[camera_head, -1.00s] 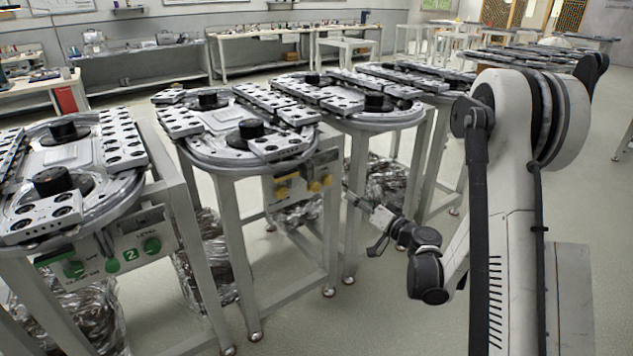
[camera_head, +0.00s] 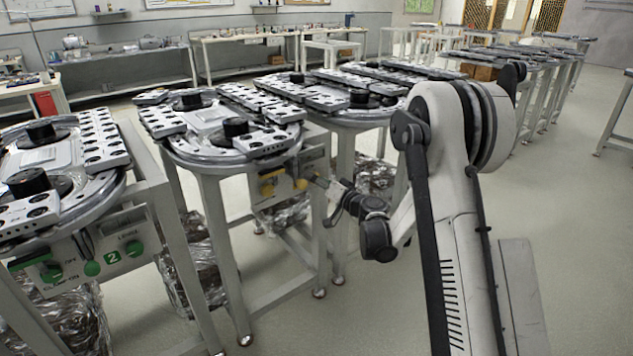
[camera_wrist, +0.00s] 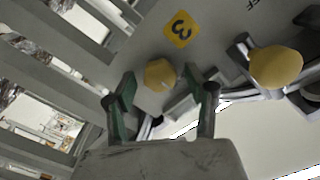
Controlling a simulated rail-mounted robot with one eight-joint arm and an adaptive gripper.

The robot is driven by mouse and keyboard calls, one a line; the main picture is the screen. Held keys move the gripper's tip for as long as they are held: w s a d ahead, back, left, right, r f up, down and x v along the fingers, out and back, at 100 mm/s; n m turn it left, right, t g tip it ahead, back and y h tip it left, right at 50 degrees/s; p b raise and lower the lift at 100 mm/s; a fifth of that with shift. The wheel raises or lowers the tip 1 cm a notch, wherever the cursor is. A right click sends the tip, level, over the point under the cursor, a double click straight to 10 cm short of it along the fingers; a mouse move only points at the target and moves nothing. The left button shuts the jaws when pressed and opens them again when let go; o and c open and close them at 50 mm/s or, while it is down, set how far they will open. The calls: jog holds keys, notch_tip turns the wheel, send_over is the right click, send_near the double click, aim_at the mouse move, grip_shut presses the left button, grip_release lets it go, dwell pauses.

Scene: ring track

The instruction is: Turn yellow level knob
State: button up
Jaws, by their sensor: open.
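The station's control panel (camera_head: 283,185) carries yellow controls below its round table top. In the wrist view, a round yellow control (camera_wrist: 160,74) lies just beyond and between my gripper's (camera_wrist: 167,88) spread green fingertips; contact cannot be told. A larger yellow knob (camera_wrist: 275,67) is at the right, near lettering ending in "FF". No LEVEL label is readable on this panel. A yellow tag (camera_wrist: 180,28) shows an upside-down 3. In the head view, my gripper (camera_head: 319,184) is close to the panel's right side.
A similar station (camera_head: 72,255) at left has green knobs, with LEVEL above its right knob (camera_head: 134,248). Table legs (camera_head: 218,262) and wrapped bundles (camera_head: 285,215) stand below the panel. Another round table (camera_head: 350,112) is behind my arm.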

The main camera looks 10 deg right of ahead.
jog(key=shift+w+a, duration=0.1)
jog(key=shift+w, duration=0.15)
jog(key=c, duration=1.2)
jog(key=shift+o, duration=0.2)
jog(key=shift+m, duration=0.4)
jog(key=m+b, duration=0.1)
jog(key=m, duration=0.4)
jog(key=shift+b, duration=0.3)
jog(key=m, duration=0.5)
jog(key=shift+m+b, duration=0.4)
